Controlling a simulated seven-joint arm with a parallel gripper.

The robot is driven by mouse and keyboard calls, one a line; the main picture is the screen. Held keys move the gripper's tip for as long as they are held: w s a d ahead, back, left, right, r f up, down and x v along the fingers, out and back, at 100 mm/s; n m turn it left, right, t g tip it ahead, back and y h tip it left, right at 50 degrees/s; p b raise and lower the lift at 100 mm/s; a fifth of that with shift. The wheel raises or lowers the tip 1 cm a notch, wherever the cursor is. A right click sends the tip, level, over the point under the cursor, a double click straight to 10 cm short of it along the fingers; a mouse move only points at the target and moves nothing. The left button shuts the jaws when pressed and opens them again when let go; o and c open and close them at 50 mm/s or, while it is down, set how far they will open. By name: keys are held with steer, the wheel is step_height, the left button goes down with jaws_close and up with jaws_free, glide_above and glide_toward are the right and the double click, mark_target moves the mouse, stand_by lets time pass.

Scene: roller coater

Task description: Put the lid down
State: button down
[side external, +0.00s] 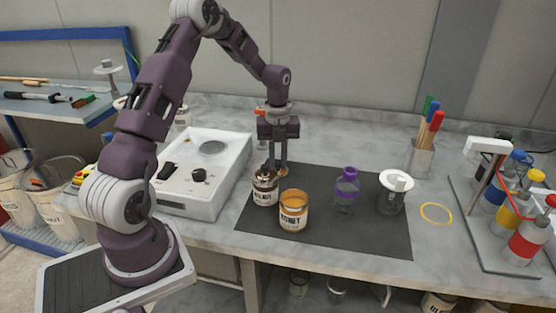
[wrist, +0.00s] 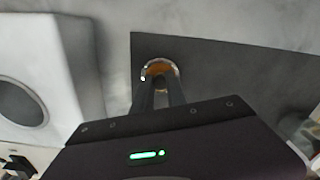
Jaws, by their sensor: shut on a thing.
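My gripper (side external: 279,168) points down over the back left part of the dark mat (side external: 382,238), behind the jars. An orange labelled jar (side external: 293,212) and a dark brown labelled jar (side external: 264,188) stand on the mat in front of my gripper.
A purple bottle (side external: 346,191) and a glass jar with a white top (side external: 394,194) stand farther right on the mat. A white device (side external: 205,172) is close on the left. A yellow ring (side external: 436,214) lies right of the mat, before a bottle rack (side external: 490,225).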

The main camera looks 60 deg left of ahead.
mark_target(278, 163)
steer(key=c, duration=1.3)
jaws_free()
steer(key=shift+f, duration=0.1)
steer(key=shift+c, duration=0.2)
step_height(278, 163, up, 12)
steer(key=s+d+r+n+t+y, duration=0.1)
steer(key=s+d+r+n, duration=0.25)
steer(key=d+r, duration=0.2)
steer(key=s+d+r+n+t, duration=0.1)
steer(key=s+d+r+n, duration=0.25)
steer(key=d, duration=0.25)
steer(key=s+d+n+t, duration=0.1)
steer(key=s+d+n, duration=0.4)
steer(key=s+n, duration=0.3)
steer(key=s+d+n+t+h, duration=0.1)
steer(key=s+d+n+t, duration=0.1)
steer(key=s+d+n, duration=0.4)
steer(key=s+n, duration=0.2)
steer(key=s, duration=0.1)
steer(key=shift+s+r+t, duration=0.25)
steer(key=shift+s+t, duration=0.05)
steer(key=shift+s, duration=0.05)
